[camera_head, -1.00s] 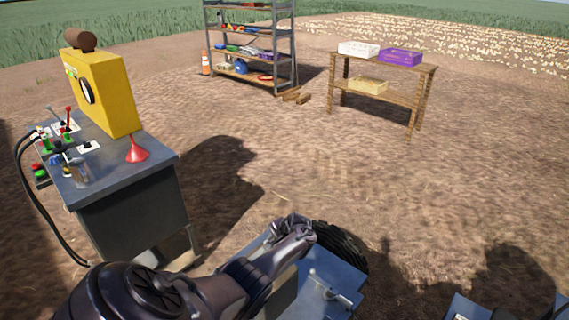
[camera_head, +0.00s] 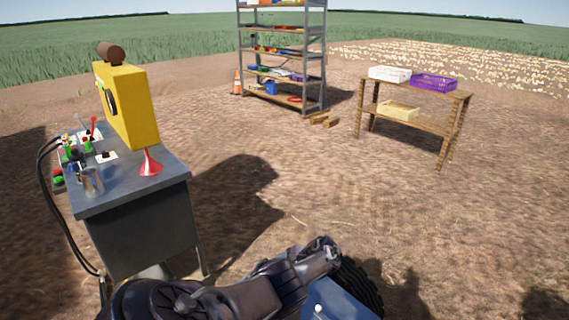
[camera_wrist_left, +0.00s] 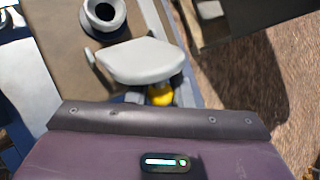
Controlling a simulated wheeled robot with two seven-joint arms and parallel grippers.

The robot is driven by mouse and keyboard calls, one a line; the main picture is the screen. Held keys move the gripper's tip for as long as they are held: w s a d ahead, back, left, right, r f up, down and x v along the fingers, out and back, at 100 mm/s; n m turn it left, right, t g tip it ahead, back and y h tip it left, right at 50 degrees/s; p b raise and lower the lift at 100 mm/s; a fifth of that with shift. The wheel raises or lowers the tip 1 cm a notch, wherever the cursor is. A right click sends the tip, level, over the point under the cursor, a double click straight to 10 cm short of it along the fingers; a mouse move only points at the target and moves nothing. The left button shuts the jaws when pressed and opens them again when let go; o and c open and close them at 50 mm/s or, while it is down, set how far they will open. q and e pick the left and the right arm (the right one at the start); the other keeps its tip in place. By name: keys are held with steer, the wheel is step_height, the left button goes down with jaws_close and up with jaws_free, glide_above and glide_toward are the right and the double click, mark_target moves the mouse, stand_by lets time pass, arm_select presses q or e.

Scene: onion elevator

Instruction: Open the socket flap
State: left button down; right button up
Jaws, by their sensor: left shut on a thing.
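In the left wrist view a light grey, rounded flap (camera_wrist_left: 142,61) lies just ahead of my gripper housing, with a small peg at its left side. My left gripper (camera_head: 326,248) is low in the middle of the head view, beside a black tyre. It is shut at the flap; the fingertips and exact contact are mostly hidden. My right gripper is in neither current view.
A shelf rack (camera_head: 283,58) and wooden table (camera_head: 412,115) with crates stand further back. A tyre (camera_head: 360,285) and blue body (camera_head: 340,303) are close; bare soil lies between.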

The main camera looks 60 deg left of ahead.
arm_select(q)
steer(key=shift+d+f, duration=0.15)
steer(key=c, duration=1.3)
jaws_free()
steer(key=shift+w+r, duration=0.15)
steer(key=shift+r, duration=0.15)
steer(key=p+v, duration=0.2)
steer(key=v, duration=0.5)
steer(key=shift+w+d, duration=0.1)
steer(key=shift+d, duration=0.05)
steer(key=shift+r, duration=0.1)
